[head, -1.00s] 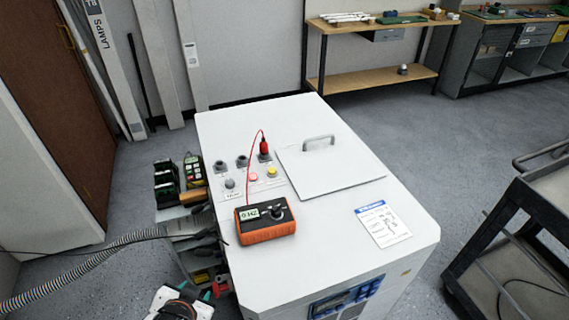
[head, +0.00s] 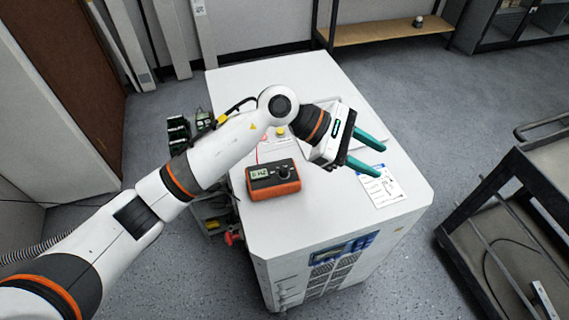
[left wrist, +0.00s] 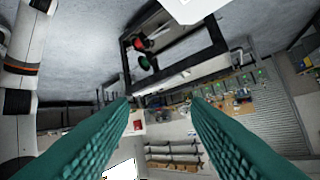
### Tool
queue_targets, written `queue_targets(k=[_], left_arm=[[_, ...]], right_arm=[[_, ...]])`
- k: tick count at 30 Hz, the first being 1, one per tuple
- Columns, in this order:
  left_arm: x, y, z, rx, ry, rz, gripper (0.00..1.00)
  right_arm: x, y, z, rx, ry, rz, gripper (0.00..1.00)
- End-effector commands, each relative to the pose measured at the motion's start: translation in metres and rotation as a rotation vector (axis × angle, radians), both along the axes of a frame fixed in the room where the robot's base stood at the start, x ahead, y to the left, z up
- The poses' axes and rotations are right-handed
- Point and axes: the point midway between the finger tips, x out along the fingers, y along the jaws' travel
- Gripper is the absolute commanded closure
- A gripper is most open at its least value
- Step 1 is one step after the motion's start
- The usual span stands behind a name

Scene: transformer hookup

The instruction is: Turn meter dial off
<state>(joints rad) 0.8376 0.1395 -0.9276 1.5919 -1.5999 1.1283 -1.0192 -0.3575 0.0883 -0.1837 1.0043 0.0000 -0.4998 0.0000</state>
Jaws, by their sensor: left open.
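The orange and black meter (head: 273,179) lies on the white cabinet top (head: 300,225), left of centre. Its display is lit and its black dial (head: 284,171) faces up on its right half. My left gripper (head: 382,156) is open and empty, with teal fingers pointing right, above the cabinet to the right of the meter. In the left wrist view the open fingers (left wrist: 160,125) have nothing between them, and the meter does not show. My left arm hides most of the terminals and the lid. My right gripper is not in view.
A paper tag (head: 377,187) lies on the cabinet top below the left gripper. A yellow button (head: 280,131) shows beside my arm. A dark cart (head: 520,220) stands to the right, with open floor between it and the cabinet.

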Motion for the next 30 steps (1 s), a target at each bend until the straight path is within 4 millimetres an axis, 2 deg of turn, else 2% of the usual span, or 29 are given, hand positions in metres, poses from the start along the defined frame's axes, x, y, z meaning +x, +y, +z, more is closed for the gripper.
queue_targets(k=[3,5,9,12,16,20,30], left_arm=[[0.032,0.040,-0.035,0.372,-0.229,-0.129,0.56],[0.049,0.066,-0.044,0.543,-0.306,-0.180,0.56],[0.081,0.120,-0.045,0.855,-0.405,-0.254,0.56],[0.092,0.143,-0.039,0.981,-0.426,-0.279,0.56],[0.097,0.154,-0.039,1.040,-0.430,-0.289,0.56],[0.096,0.154,-0.053,1.038,-0.427,-0.291,0.56],[0.095,0.153,-0.119,1.034,-0.425,-0.290,0.56]], right_arm=[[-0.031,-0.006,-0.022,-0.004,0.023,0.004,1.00],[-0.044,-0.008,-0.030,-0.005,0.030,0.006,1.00],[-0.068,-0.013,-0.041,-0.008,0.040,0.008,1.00],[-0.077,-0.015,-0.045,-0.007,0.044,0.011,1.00],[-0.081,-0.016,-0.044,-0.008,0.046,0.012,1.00],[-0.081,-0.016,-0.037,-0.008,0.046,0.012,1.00],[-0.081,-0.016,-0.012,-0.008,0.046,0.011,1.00]])
